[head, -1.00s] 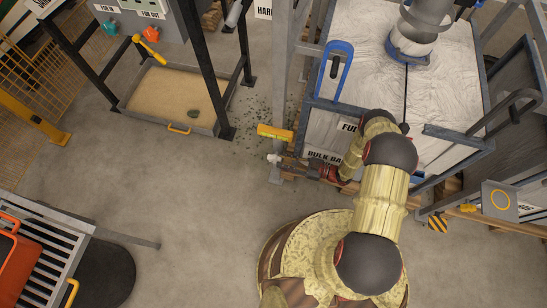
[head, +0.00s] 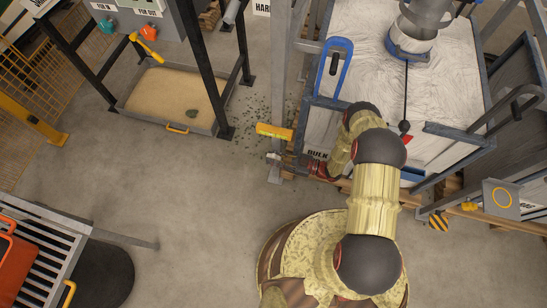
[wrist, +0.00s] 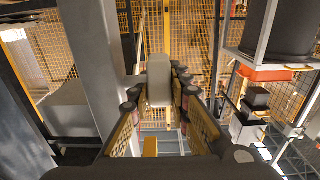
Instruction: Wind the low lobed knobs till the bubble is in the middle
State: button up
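A yellow level-like bar (head: 274,131) is fixed across the grey upright post (head: 285,90); its bubble is too small to read. My gripper (head: 281,160) is low beside the post, just below the bar, and small in the head view. In the wrist view my gripper (wrist: 156,95) has its two fingers apart. A pale grey block (wrist: 159,80) stands between and beyond the fingertips, with no clear contact on either side. The grey post (wrist: 95,60) rises just left of the fingers. I cannot make out any lobed knob for certain.
A sand tray (head: 172,98) lies to the left under a black frame. Bare floor (head: 150,190) is clear at left of my base.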

grip_shut()
jog(key=shift+f+t+y, duration=0.1)
jog(key=shift+t+y, duration=0.3)
jog(key=shift+y, duration=0.6)
jog(key=shift+d+t+y, duration=0.1)
jog(key=shift+t+y, duration=0.2)
jog(key=shift+y, duration=0.7)
jog(key=shift+o, duration=2.2)
grip_release()
jog(key=shift+d, duration=0.1)
